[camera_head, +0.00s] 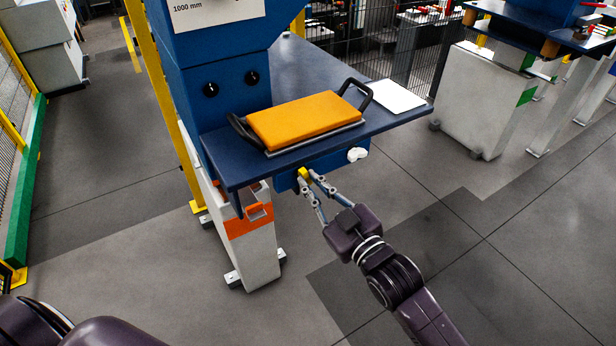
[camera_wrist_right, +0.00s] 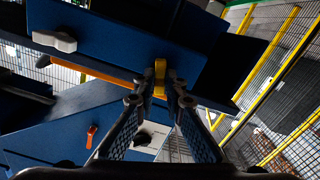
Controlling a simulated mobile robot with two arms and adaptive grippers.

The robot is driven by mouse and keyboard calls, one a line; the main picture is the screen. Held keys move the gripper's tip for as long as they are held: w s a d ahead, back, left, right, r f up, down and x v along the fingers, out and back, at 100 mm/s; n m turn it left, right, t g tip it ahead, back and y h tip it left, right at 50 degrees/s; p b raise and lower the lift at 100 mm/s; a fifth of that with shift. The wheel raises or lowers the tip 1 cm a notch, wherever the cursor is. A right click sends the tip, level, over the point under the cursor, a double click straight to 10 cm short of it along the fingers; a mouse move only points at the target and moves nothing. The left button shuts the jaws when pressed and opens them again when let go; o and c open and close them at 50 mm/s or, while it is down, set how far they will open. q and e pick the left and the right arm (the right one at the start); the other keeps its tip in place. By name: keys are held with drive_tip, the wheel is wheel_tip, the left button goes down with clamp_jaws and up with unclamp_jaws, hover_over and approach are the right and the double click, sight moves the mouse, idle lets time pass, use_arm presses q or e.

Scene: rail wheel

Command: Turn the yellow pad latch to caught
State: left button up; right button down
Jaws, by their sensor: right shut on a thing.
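The small yellow pad latch (camera_head: 303,173) is on the blue front face below the edge of the blue table. My right gripper (camera_head: 307,179) has come up to it from the front right and is shut on it. In the right wrist view the yellow latch (camera_wrist_right: 160,76) stands upright between the two fingertips (camera_wrist_right: 162,98). The fingers cover part of it. My left gripper is out of view; only dark parts of mine show at the lower left of the head view.
An orange pad (camera_head: 304,119) with black handles lies on the blue table (camera_head: 222,170), beside a white sheet (camera_head: 396,96). A white knob (camera_head: 357,154) sits right of the latch; it also shows in the wrist view (camera_wrist_right: 54,41). An orange catch (camera_head: 259,212) is below left. Floor in front is clear.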

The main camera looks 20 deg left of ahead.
drive_tip(key=shift+n, duration=0.5)
drive_tip(key=n, duration=0.4)
drive_tip(key=shift+f+n, duration=0.1)
drive_tip(key=shift+n, duration=0.2)
drive_tip(key=shift+p, duration=0.3)
drive_tip(key=n, duration=0.3)
drive_tip(key=shift+n, duration=0.8)
